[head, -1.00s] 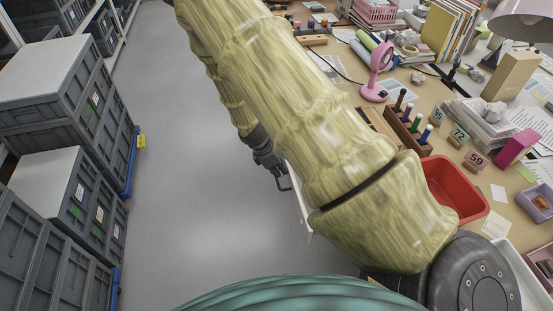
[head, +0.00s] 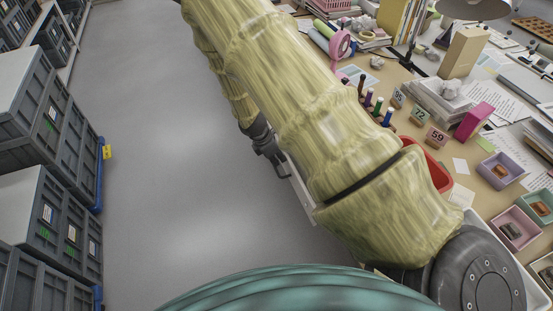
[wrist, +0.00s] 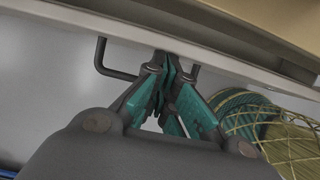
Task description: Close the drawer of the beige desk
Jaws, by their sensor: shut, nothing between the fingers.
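The drawer's pale front (wrist: 75,27) crosses the top of the wrist view, with the beige desk's edge (wrist: 285,22) above it. A dark gap shows between them, so the drawer stands partly out. Its dark bar handle (wrist: 104,58) is on the front. My gripper (wrist: 165,66) is shut and empty, with its fingertips at the front between the handle's two ends; whether they touch is unclear. In the head view my gripper (head: 274,152) is low beside the desk (head: 462,188), and a pale drawer edge (head: 301,190) shows past my arm. My arm hides most of the drawer.
A red bin (head: 436,172), number cards (head: 436,137), a pink hand-held mirror (head: 341,43) and small trays (head: 503,170) crowd the desktop. Grey crates (head: 50,120) stand stacked at the left. The grey floor (head: 170,150) between is clear.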

